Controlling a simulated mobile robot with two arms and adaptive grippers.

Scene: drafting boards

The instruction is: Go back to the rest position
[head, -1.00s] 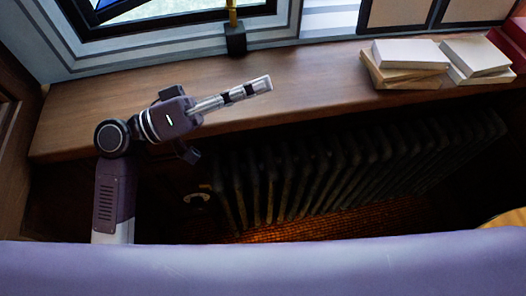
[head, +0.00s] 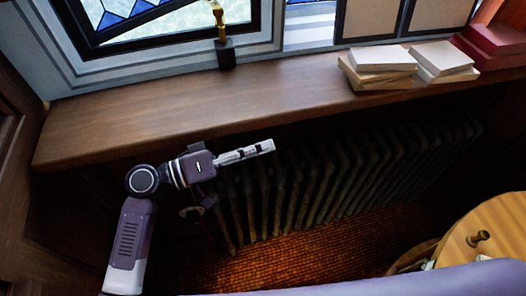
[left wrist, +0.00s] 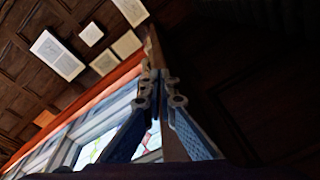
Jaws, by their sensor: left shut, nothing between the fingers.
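My left gripper (head: 268,146) is shut and empty in the head view. It points right, in front of the wooden window sill's front edge and over the dark radiator. In the left wrist view its two fingers (left wrist: 160,78) come together at the tips with nothing between them. My right gripper is in neither view.
A wooden sill (head: 200,105) runs under the window, with stacks of pale books (head: 375,65) at its right and a dark-based gold object (head: 226,52) at the back. A radiator (head: 330,180) stands below. A round wooden table (head: 500,222) is at lower right.

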